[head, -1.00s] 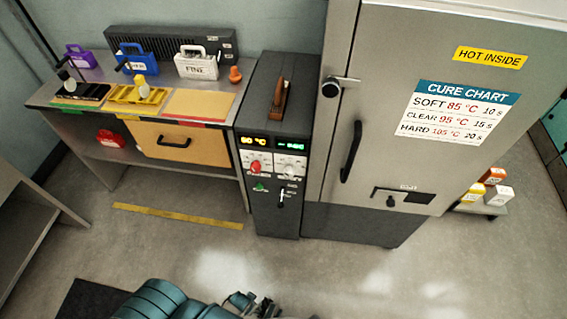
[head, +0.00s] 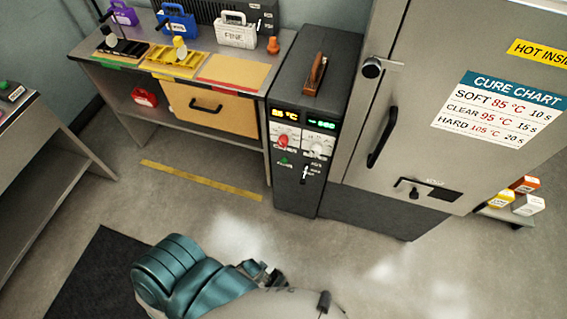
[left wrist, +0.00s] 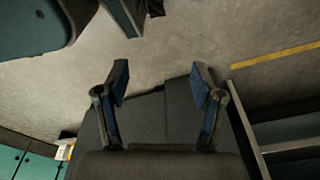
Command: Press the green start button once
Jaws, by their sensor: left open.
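A small green button (head: 283,161) sits low on the front panel of the dark control unit (head: 312,125), below a red knob (head: 284,140) and left of a lever (head: 305,173). The button does not show in that view. In the head view my teal arm is at the bottom, well short of the control unit, and its hand is mostly hidden.
A bench (head: 105,70) with coloured cases stands left of the control unit. A tall metal oven (head: 400,110) with a cure chart stands right. A side table (head: 20,105) at far left holds a grey box with a green top (head: 8,88). The floor with its yellow strip (head: 200,180) is clear.

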